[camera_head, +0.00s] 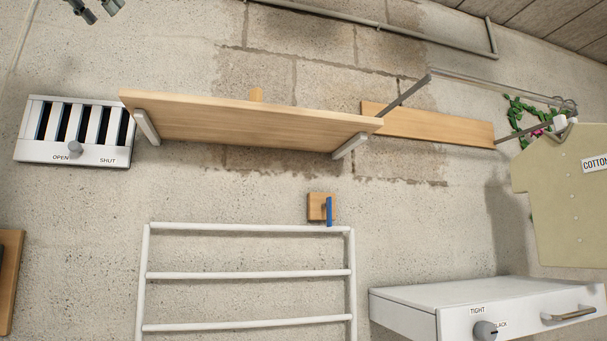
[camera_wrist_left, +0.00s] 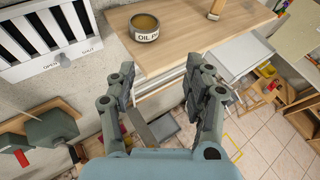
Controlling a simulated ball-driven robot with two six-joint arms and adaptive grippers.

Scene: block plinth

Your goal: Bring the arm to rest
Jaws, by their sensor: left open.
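My left gripper (camera_head: 95,8) shows only in part at the top left edge of the head view, high above the vent and the shelf. In the left wrist view my left gripper (camera_wrist_left: 160,68) is open, its two fingers well apart with nothing held between them. A wooden shelf (camera_wrist_left: 180,40) lies just beyond the fingertips there. My right gripper is in neither view.
A white slatted vent (camera_head: 75,130) marked OPEN and SHUT hangs left of the wooden shelf (camera_head: 240,125). A tin (camera_wrist_left: 144,27) stands on the shelf. A white rail rack (camera_head: 250,275) and white drawer unit (camera_head: 470,305) are below. A pipe (camera_head: 370,22) runs above.

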